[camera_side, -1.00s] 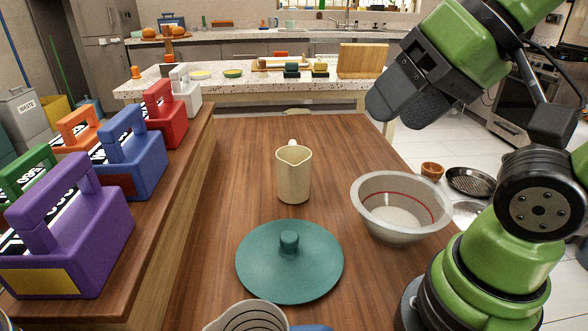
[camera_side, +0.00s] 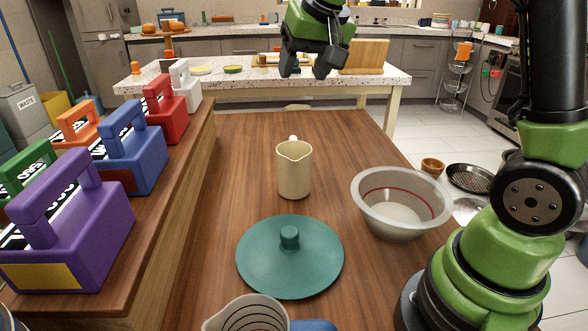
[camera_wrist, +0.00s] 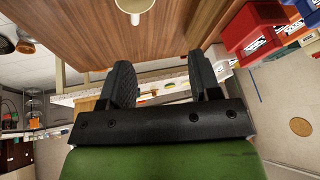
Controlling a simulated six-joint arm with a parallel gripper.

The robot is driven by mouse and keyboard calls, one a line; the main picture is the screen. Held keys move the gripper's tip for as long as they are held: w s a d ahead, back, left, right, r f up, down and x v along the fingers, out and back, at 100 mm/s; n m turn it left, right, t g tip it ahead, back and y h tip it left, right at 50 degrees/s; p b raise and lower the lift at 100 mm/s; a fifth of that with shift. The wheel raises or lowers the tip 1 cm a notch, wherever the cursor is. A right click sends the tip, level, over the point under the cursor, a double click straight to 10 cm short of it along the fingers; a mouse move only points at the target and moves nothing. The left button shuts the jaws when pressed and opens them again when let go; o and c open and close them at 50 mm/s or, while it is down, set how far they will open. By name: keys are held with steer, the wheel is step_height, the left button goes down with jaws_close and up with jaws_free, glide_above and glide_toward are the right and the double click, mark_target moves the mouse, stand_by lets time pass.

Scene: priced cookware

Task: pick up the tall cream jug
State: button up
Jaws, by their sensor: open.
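The tall cream jug (camera_side: 294,172) stands upright on the wooden table, with its spout toward the side camera and its handle at the back. My gripper (camera_side: 304,76) is open and empty, high above and beyond the jug in the side view, apart from it. In the wrist view my gripper (camera_wrist: 163,88) shows its two dark fingers spread with nothing between them. The jug's rim and mouth (camera_wrist: 134,5) show at the top edge of the wrist view, partly cut off.
A teal lid (camera_side: 290,268) lies in front of the jug. A grey bowl with a red line (camera_side: 400,207) stands to its right. A patterned cup (camera_side: 245,316) is at the near edge. Several coloured boxes (camera_side: 130,150) line a raised ledge on the left. The table behind the jug is clear.

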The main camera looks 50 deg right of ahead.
steer(key=g+h, duration=0.1)
glide_toward(293, 136)
steer(key=shift+m+g+h, duration=0.3)
steer(key=shift+m+g, duration=0.1)
steer(key=shift+m, duration=0.2)
steer(key=x, duration=0.5)
steer(key=shift+w+a+f, duration=0.15)
steer(key=shift+w+f, duration=0.2)
steer(key=shift+x, duration=2.9)
steer(key=shift+w, duration=0.1)
steer(key=shift+r, duration=0.1)
jaws_close()
